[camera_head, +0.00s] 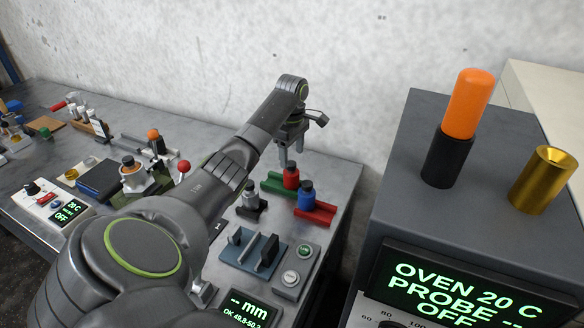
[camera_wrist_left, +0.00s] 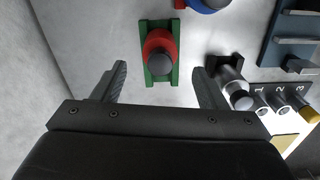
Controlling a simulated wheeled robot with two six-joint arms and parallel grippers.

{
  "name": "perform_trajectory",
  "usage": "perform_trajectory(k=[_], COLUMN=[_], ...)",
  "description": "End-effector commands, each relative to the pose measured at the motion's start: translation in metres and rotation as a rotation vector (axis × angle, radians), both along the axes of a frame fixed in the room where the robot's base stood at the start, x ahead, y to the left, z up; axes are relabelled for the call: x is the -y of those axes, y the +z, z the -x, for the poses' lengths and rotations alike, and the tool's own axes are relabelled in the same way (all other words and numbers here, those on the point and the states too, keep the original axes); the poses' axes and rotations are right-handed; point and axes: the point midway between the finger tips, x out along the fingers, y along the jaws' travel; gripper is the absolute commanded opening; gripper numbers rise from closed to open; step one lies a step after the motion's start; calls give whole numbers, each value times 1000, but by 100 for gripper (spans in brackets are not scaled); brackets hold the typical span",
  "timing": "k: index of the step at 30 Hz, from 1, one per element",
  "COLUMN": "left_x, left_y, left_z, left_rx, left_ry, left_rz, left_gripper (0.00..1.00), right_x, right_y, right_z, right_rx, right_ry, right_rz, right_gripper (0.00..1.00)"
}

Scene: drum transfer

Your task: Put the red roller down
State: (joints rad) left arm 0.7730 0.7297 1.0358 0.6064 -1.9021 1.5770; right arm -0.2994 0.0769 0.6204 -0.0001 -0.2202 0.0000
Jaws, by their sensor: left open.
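The red roller (camera_head: 291,180) with a dark top sits in the green cradle (camera_head: 272,185) on the grey bench. In the left wrist view the red roller (camera_wrist_left: 157,42) lies between the walls of the green cradle (camera_wrist_left: 148,26). My left gripper (camera_head: 291,155) is just above it in the head view, open and empty. In the left wrist view its two fingers (camera_wrist_left: 158,72) are spread wide, on either side of the roller and apart from it. My right gripper is not in view.
A blue roller (camera_head: 306,192) sits in a red cradle (camera_head: 321,213) close by. A dark-capped grey part (camera_head: 250,200) and a blue-grey fixture (camera_head: 245,254) stand in front. The oven (camera_head: 404,192) stands at right, bearing an orange-and-black cylinder (camera_head: 468,105) and a brass cup (camera_head: 537,188).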

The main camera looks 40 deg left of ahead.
Motion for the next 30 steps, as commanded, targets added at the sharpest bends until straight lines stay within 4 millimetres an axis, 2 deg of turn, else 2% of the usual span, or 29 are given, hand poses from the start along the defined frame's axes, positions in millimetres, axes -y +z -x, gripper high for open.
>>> perform_trajectory(k=[5, 6, 9, 30], left_x=[0, 0, 0, 0], left_y=[34, 44, 53, 56], left_z=[0, 0, 0, 0], left_rx=[3, 2, 0, -1], left_ry=[0, 0, 0, 0], left_rz=[-1, 0, 1, 1], left_gripper=[66, 66, 66, 66], right_x=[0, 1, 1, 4], right_y=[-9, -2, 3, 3], right_z=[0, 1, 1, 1], right_rx=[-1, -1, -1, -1], right_ry=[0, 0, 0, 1], right_rz=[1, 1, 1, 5], right_gripper=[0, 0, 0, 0])
